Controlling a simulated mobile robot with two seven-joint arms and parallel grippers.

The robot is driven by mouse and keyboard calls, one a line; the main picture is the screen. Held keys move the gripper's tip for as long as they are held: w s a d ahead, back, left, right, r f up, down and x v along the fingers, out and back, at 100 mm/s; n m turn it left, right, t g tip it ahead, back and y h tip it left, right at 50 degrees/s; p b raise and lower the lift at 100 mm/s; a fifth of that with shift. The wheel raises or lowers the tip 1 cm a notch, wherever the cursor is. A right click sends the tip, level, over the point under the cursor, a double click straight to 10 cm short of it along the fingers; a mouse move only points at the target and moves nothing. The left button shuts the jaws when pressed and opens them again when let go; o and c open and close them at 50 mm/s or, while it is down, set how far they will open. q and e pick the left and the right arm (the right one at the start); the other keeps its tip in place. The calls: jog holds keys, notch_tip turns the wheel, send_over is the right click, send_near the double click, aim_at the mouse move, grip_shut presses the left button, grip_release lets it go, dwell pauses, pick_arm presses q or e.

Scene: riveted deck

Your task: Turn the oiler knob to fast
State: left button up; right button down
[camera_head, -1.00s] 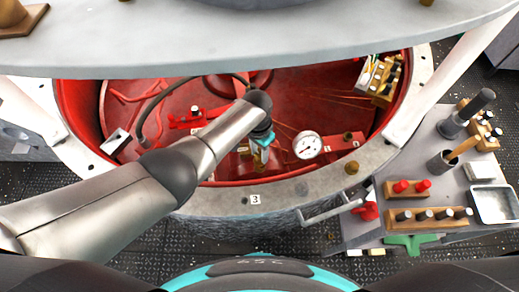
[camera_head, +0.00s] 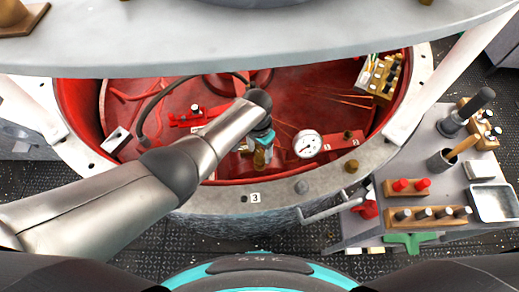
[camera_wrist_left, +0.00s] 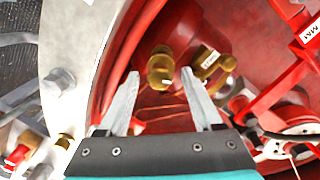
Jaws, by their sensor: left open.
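A small brass knob (camera_wrist_left: 161,68) with a pale mark on it shows in the left wrist view, between and just beyond the fingertips. I take it for the oiler knob; its setting is too small to read. In the head view a brass fitting (camera_head: 260,159) shows just below my gripper, inside the red pit. My left gripper (camera_wrist_left: 160,74) is open, its fingertips on either side of the knob in the picture; I cannot tell whether they touch it. In the head view the gripper (camera_head: 262,146) is partly hidden by its wrist. My right gripper is not in view.
Beside the knob is a labelled brass fitting (camera_wrist_left: 207,62). A white-faced gauge (camera_head: 307,144) stands close right of the gripper. The pale pit rim (camera_head: 290,197) curves in front. A grey side table (camera_head: 443,187) with tools stands at right; a dark hose runs behind my arm.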

aim_at(258, 152)
pick_arm(q)
notch_tip(258, 152, up, 15)
jog(key=p, duration=0.4)
jog(key=shift+w+a+p, duration=0.2)
jog(key=shift+a+p, duration=0.05)
jog(key=shift+p, duration=0.05)
jog(key=shift+r, duration=0.1)
dwell(0.5)
